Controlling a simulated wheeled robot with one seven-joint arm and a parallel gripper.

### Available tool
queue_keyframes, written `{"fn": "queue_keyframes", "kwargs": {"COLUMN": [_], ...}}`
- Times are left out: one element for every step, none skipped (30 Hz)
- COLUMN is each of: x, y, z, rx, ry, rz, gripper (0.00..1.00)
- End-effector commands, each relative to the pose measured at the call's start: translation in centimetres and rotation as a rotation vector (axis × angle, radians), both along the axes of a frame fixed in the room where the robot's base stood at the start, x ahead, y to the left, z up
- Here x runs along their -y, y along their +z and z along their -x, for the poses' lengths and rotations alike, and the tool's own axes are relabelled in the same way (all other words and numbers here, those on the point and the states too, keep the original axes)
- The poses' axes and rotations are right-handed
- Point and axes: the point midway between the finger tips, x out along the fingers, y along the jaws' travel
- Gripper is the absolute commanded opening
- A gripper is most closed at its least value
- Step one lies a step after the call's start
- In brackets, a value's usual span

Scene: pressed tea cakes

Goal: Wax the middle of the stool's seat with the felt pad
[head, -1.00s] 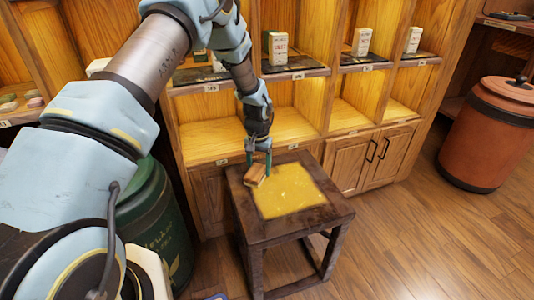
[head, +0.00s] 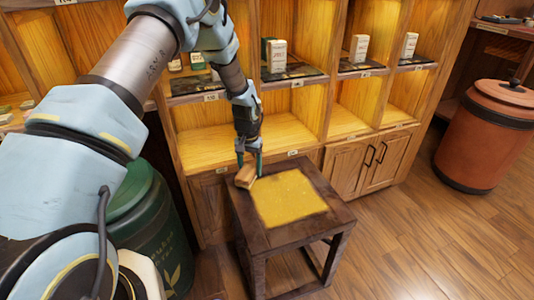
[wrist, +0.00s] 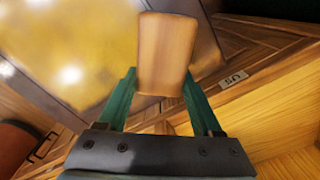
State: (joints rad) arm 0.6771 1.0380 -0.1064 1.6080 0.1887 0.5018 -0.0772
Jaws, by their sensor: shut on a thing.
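The stool (head: 240,222) is dark wood and stands in front of the shelf unit. The middle of its seat is a yellow, glossy square (head: 290,198) with light specks; it also shows in the wrist view (wrist: 60,45). My gripper (head: 249,165) is shut on the felt pad (head: 245,178), a tan block. The pad is over the seat's back left corner, outside the yellow square. In the wrist view the pad (wrist: 166,50) sits between the green fingers. I cannot tell whether it touches the seat; its underside is hidden.
A wooden shelf unit (head: 255,135) with small boxes (head: 276,55) and closed doors stands behind the stool. A green canister (head: 145,225) is close on the left. A terracotta jar (head: 485,140) stands at the right. The floor right of the stool is clear.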

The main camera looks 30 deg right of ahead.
Motion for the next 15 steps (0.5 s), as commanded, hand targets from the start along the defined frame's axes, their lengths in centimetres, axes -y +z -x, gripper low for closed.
{"fn": "queue_keyframes", "kwargs": {"x": [-0.1,-0.1,-0.1,-0.1,-0.1,-0.1,-0.1,-0.1,-0.1,-0.1,-0.1,-0.1,-0.1,-0.1,-0.1], "y": [0.7,1.0,1.3,1.6,1.9,2.3,2.6,2.8,3.2,3.5,3.7,4.1,4.4,4.6,5.0], "z": [0.0,0.0,0.0,0.0,0.0,-0.1,-0.1,-0.1,-0.1,-0.1,-0.1,-0.1,-0.1,-0.1,-0.1], "rx": [-0.001,-0.001,-0.001,-0.001,-0.001,-0.001,-0.001,-0.001,-0.001,0.0,0.0,0.0,0.0,0.0,0.0], "ry": [0.001,0.001,0.001,0.001,0.001,0.001,0.001,0.001,0.001,0.001,0.001,0.001,0.001,0.001,0.001], "rz": [-0.001,-0.001,-0.001,-0.001,-0.001,-0.001,-0.001,-0.001,-0.002,-0.001,-0.001,-0.001,-0.001,-0.001,-0.001], "gripper": [0.0,0.0,0.0,0.0,0.0,0.0,0.0,0.0,0.0,0.0,0.0,0.0,0.0,0.0,0.0]}}
